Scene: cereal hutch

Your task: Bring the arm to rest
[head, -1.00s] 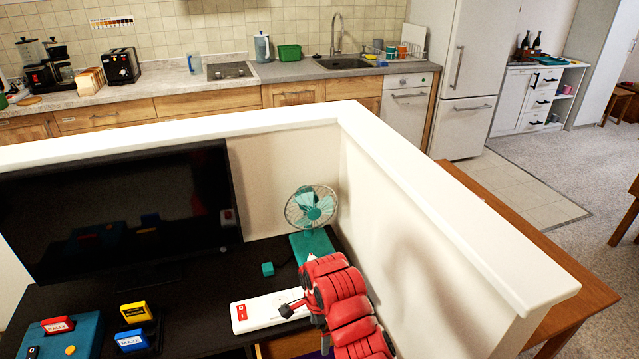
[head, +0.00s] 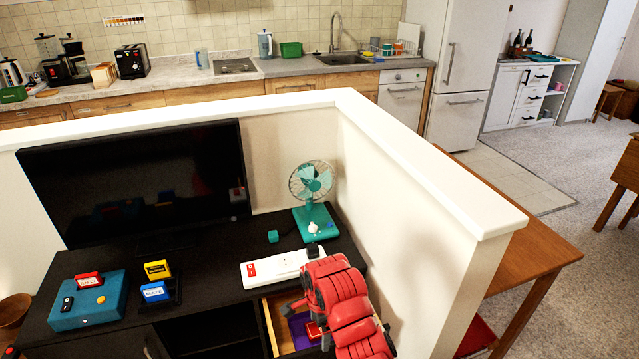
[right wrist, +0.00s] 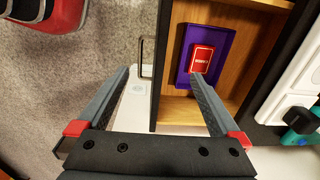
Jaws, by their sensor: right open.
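My right arm, red with dark parts, comes in at the lower right of the head view. Its gripper (head: 309,324) is above the open drawer (head: 274,329) at the front of the black desk (head: 215,275). In the right wrist view the two grey fingers of the right gripper (right wrist: 160,78) are spread wide with nothing between them. Past the fingers, a purple tray (right wrist: 186,68) with a red cartridge (right wrist: 201,61) lies in the wooden drawer, apart from the fingers. My left gripper is not in view.
A white power strip (head: 272,271) and a teal fan (head: 313,222) stand by the arm. A teal console (head: 88,313), yellow cartridge (head: 157,268), blue cartridge (head: 155,291) and monitor (head: 140,185) are further left. A cream partition wall (head: 400,230) rises close on the right.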

